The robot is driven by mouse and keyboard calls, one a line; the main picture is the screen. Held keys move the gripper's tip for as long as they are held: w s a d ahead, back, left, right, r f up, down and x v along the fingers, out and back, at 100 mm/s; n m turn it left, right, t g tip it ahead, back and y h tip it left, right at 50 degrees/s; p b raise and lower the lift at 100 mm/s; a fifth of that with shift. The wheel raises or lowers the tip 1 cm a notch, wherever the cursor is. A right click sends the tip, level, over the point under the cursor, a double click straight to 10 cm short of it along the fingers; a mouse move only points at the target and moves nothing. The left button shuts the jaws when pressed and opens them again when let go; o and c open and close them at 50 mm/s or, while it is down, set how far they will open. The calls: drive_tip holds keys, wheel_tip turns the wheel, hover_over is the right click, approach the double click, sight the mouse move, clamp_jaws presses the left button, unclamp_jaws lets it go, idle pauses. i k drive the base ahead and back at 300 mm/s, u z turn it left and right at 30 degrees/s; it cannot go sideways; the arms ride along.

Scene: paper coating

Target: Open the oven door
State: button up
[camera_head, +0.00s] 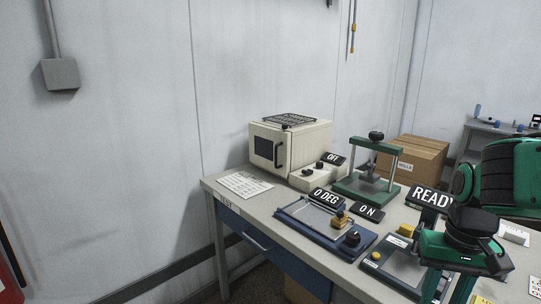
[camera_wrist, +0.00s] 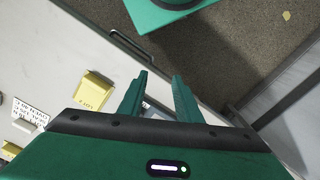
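The oven (camera_head: 312,143) is a cream box at the back left of the bench, with a wire rack on top. Its door (camera_head: 259,154) faces front-left, has a dark window and a black vertical handle (camera_head: 279,153), and looks closed. A control box (camera_head: 318,176) with black knobs stands at its right front, by an OFF sign. My gripper (camera_head: 447,288) is at the front right of the bench, far from the oven, pointing down. In the wrist view its green fingers (camera_wrist: 160,78) are apart with nothing held between them. The oven is not in the wrist view.
A green press frame (camera_head: 367,187), a blue coating plate (camera_head: 320,228) and a grey device with yellow knobs (camera_head: 400,257) stand between my gripper and the oven. A paper sheet (camera_head: 245,184) lies before the oven. A yellow block (camera_wrist: 94,92) lies near my fingers.

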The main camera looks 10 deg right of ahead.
sight(269, 148)
drive_tip(key=u, duration=0.05)
drive_tip(key=k, duration=0.6)
drive_tip(key=u, duration=0.45)
drive_tip(key=i, duration=1.15)
drive_tip(key=z, duration=0.15)
